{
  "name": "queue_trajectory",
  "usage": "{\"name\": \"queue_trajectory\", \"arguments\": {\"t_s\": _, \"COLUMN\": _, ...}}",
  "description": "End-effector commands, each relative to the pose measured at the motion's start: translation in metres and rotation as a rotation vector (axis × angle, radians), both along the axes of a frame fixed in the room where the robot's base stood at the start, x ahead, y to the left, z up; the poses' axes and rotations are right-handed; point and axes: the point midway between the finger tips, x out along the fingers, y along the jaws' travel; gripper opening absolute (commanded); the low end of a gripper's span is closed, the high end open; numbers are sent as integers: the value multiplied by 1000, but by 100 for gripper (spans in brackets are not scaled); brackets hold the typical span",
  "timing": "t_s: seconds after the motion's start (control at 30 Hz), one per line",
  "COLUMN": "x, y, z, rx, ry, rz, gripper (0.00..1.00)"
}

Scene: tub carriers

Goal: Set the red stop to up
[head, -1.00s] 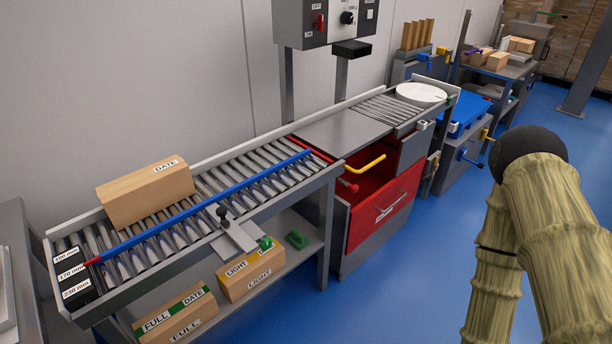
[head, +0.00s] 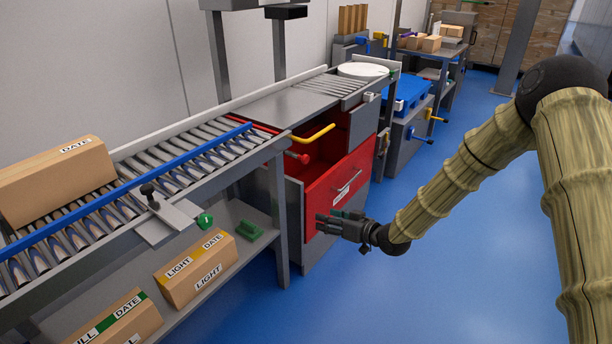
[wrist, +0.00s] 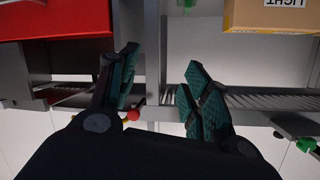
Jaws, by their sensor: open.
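A red stop shows in the head view as a red round knob (head: 303,157) on the conveyor's front side, close to the near end of the yellow handle. A red bar (head: 262,129) lies across the rollers behind it. I cannot tell whether it is set up or down. In the wrist view, a small red ball (wrist: 133,114) shows between my fingers, with a bit of yellow beside it. My gripper (head: 330,222) is open and empty, in front of the red drawer front, lower than the knob and to its right. Its fingers (wrist: 160,85) stand apart in the wrist view.
The yellow handle (head: 316,135) sticks out above the open red drawer (head: 345,185). A blue rail (head: 130,185) runs along the conveyor, with a carton (head: 60,180) on the rollers. Cartons (head: 197,268) stand on the lower shelf. The blue floor in front is clear.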

Motion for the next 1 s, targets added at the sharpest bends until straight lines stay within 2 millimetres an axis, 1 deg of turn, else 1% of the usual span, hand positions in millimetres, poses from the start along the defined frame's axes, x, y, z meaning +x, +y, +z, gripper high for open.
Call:
{"name": "queue_trajectory", "arguments": {"t_s": 0.03, "x": 23, "y": -2, "z": 8, "rx": 17, "ry": -72, "rz": 21, "gripper": 48}}
{"name": "queue_trajectory", "arguments": {"t_s": 0.1, "x": 46, "y": -2, "z": 33, "rx": 34, "ry": -160, "rz": 57, "gripper": 48}}
{"name": "queue_trajectory", "arguments": {"t_s": 0.2, "x": 70, "y": -5, "z": 66, "rx": 46, "ry": -266, "rz": 102, "gripper": 48}}
{"name": "queue_trajectory", "arguments": {"t_s": 0.3, "x": 86, "y": -9, "z": 92, "rx": 52, "ry": -346, "rz": 136, "gripper": 48}}
{"name": "queue_trajectory", "arguments": {"t_s": 0.4, "x": 95, "y": -12, "z": 109, "rx": 53, "ry": -393, "rz": 158, "gripper": 48}}
{"name": "queue_trajectory", "arguments": {"t_s": 0.5, "x": 99, "y": -13, "z": 118, "rx": 53, "ry": -418, "rz": 170, "gripper": 48}}
{"name": "queue_trajectory", "arguments": {"t_s": 0.67, "x": 106, "y": -4, "z": 120, "rx": 52, "ry": -424, "rz": 173, "gripper": 48}}
{"name": "queue_trajectory", "arguments": {"t_s": 1.0, "x": 137, "y": 40, "z": 118, "rx": 52, "ry": -422, "rz": 172, "gripper": 48}}
